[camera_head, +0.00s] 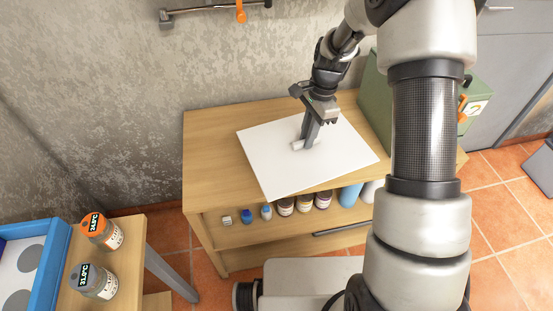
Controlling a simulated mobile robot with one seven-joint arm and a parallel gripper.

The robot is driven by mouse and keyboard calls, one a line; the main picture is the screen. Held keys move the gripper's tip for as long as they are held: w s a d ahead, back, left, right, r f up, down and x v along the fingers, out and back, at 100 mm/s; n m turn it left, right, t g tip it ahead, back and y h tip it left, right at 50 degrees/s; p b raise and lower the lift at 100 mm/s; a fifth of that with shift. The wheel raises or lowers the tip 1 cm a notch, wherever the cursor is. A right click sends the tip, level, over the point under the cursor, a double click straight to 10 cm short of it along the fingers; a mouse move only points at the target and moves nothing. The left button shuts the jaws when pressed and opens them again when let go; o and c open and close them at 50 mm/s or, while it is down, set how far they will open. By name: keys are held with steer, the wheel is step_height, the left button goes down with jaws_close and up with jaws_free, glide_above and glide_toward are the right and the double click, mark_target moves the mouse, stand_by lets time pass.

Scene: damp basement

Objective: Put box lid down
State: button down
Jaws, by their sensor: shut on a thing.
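The box lid (275,170) is a flat white square panel with a small light handle (297,146) near its middle. It shows over the top of a wooden shelf unit (205,140), turned at an angle, with its front corner reaching over the unit's front edge. My gripper (311,143) points down at the lid's middle and is shut on the handle. The fingers hide part of the handle. I cannot tell whether the lid rests on the wooden top or is held just above it.
A green box (372,108) stands at the right of the unit, partly behind my arm. Several small bottles (286,206) stand on the shelf below. Two jars (101,230) and a blue tray (52,262) are at the lower left. The unit's top left is bare.

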mark_target(292, 135)
steer(key=w+a+m+b, duration=0.1)
steer(key=m, duration=0.1)
steer(key=w+a+m+b, duration=0.1)
steer(key=m, duration=0.1)
steer(key=w+a+m+t+b, duration=0.1)
steer(key=w+m+b, duration=0.1)
steer(key=shift+a+r, duration=0.2)
steer(key=shift+r, duration=0.2)
steer(key=shift+w+f+m+b, duration=0.1)
steer(key=shift+f+m+b, duration=0.2)
step_height(292, 135, down, 9)
steer(key=shift+r+b, duration=0.1)
steer(key=shift+b, duration=0.85)
steer(key=c, duration=1.7)
jaws_free()
steer(key=shift+c, duration=0.2)
